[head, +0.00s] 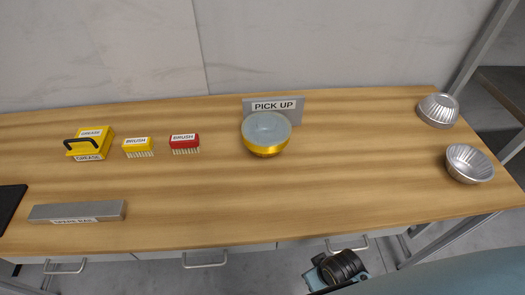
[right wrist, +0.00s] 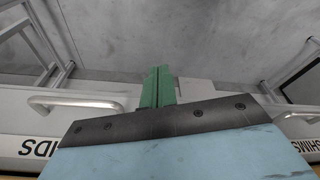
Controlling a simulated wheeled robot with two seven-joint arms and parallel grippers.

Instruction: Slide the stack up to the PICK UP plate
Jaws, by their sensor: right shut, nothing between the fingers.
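The stack (head: 265,135) stands on the wooden table, a yellow-gold bowl-like body with a grey-blue round top. It is right in front of the grey PICK UP plate (head: 291,106), which stands upright behind it and is partly hidden by it. From here I cannot tell whether stack and plate touch. My right gripper's green fingers (right wrist: 158,87) are shut and empty in the right wrist view, over the floor by the drawer fronts. In the head view, part of my right arm shows at the bottom, below the table's front edge. My left gripper is not in view.
Two silver fluted cups, one upside down (head: 438,110) and one open upward (head: 469,163), are at the table's right end. A yellow grease box (head: 90,144), yellow brush (head: 137,147), red brush (head: 184,143) and grey bar (head: 78,211) lie left. The front middle is clear.

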